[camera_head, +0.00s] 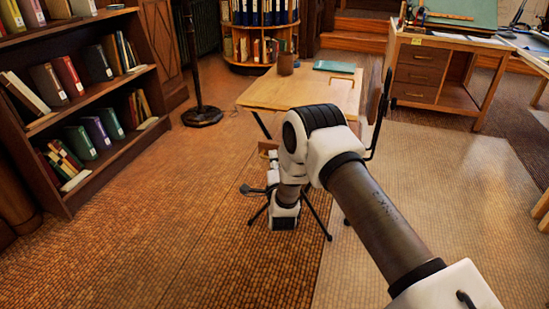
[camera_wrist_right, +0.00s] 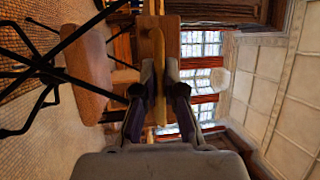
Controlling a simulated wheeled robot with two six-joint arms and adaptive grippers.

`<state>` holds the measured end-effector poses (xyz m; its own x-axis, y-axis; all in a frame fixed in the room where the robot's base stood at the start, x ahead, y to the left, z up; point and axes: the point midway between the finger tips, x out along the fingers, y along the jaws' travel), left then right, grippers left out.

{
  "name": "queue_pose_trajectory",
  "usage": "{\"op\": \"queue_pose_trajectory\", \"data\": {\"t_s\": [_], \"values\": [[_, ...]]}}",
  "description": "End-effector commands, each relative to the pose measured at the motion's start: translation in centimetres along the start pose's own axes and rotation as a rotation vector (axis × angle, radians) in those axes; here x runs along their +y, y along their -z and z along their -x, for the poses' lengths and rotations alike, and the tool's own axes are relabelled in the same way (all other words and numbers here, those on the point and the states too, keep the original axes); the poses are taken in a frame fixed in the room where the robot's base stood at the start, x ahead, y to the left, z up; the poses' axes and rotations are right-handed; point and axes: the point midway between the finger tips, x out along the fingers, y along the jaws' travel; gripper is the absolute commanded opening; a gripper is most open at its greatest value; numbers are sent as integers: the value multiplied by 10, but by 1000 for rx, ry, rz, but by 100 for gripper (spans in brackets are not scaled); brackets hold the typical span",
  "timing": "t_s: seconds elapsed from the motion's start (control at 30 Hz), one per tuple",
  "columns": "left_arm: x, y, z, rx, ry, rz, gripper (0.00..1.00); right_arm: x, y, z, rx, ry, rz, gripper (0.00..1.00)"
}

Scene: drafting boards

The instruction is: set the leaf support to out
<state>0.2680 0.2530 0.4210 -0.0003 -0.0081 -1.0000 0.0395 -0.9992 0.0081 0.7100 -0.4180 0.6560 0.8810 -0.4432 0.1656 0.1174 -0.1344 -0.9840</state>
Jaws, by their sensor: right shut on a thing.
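A wooden table (camera_head: 258,95) with a pale top stands ahead in the head view. In the right wrist view my right gripper (camera_wrist_right: 160,72) is shut on a narrow yellowish wooden bar (camera_wrist_right: 159,98), which looks like the leaf support. The bar runs between both fingers and on past their tips. In the head view my right arm reaches down to the table's near side, and its own links hide most of the gripper and the bar. How far out the support stands is unclear. My left gripper is not in view.
A chair with a brown seat (camera_wrist_right: 88,65) and black legs stands close to the gripper. A green folder (camera_head: 334,66) and a brown cup (camera_head: 285,64) are on the table. A bookcase (camera_head: 75,105) stands left, a desk (camera_head: 420,72) right. The floor at front left is clear.

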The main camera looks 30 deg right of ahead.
Motion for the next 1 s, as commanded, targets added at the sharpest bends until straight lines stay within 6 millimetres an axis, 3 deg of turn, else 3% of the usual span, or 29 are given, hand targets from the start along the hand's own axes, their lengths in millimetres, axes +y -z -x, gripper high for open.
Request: {"op": "queue_pose_trajectory", "data": {"t_s": [0.37,0.47,0.5,0.8,1.0], "values": [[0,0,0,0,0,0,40,2,-1,4,-3,-5,2,0],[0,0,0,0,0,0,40,3,-1,5,-3,-7,2,33],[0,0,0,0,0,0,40,2,-1,4,-3,-6,2,35],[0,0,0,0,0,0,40,1,-1,5,-1,-3,1,35],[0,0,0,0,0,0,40,1,-2,37,-4,-4,1,35]]}}
